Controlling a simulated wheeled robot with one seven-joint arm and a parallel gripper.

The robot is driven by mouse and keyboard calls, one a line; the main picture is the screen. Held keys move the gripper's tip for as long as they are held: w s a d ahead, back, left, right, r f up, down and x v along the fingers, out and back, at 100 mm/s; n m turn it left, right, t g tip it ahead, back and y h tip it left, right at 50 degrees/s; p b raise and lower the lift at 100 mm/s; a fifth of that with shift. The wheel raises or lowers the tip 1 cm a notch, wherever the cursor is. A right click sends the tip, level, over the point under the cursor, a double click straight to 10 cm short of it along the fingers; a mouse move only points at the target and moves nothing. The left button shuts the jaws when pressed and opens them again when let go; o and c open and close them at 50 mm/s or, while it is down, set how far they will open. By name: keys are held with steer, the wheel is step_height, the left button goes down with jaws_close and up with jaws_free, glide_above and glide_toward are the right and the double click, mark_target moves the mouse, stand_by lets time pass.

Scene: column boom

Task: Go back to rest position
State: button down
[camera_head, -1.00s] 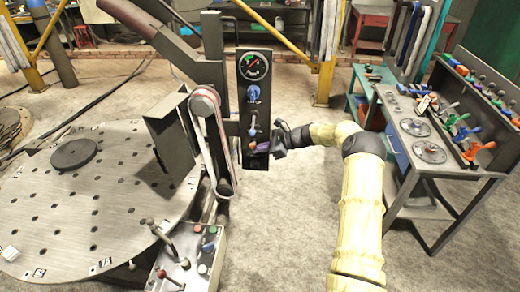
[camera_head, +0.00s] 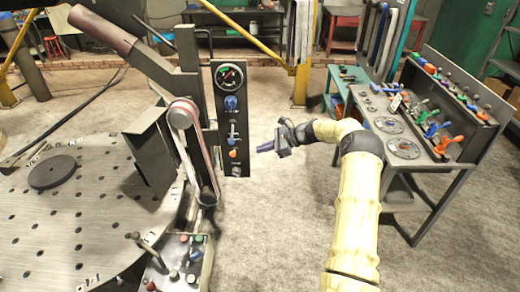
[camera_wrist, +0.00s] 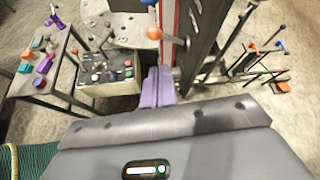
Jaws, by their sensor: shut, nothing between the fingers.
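My gripper (camera_head: 260,149) is in the open space just right of the black control panel (camera_head: 246,120) in the head view. Its purple fingers point left at the panel's lower part, with a visible gap between them and the panel. In the wrist view the purple fingers (camera_wrist: 158,88) are together and hold nothing. The panel carries a round gauge (camera_head: 229,76), a blue knob (camera_head: 231,103), a small lever and an orange knob (camera_head: 233,154). An orange ball (camera_wrist: 154,33) shows just beyond the fingers in the wrist view.
A round perforated table (camera_head: 100,215) fills the left, with a control box (camera_head: 190,265) in front of it. A workbench (camera_head: 440,158) with coloured handles stands right of my arm. Bare floor (camera_head: 290,215) lies between panel and bench.

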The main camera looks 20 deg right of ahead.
steer(key=shift+a, duration=0.1)
steer(key=s+a+r+n+g+h, duration=0.25)
steer(key=s+a+n+h, duration=0.35)
steer(key=s+a+n, duration=0.4)
steer(key=s+r+n+h, duration=0.1)
steer(key=s+n, duration=0.2)
steer(key=s, duration=0.6)
steer(key=s+d+r+n+h+b, duration=0.1)
steer(key=s+n+h, duration=0.1)
steer(key=s, duration=0.7)
steer(key=s+d+r+n+h, duration=0.1)
steer(key=s+r+n+h, duration=0.1)
steer(key=s+n, duration=0.3)
steer(key=s, duration=0.3)
steer(key=shift+s, duration=0.4)
steer(key=shift+s, duration=0.1)
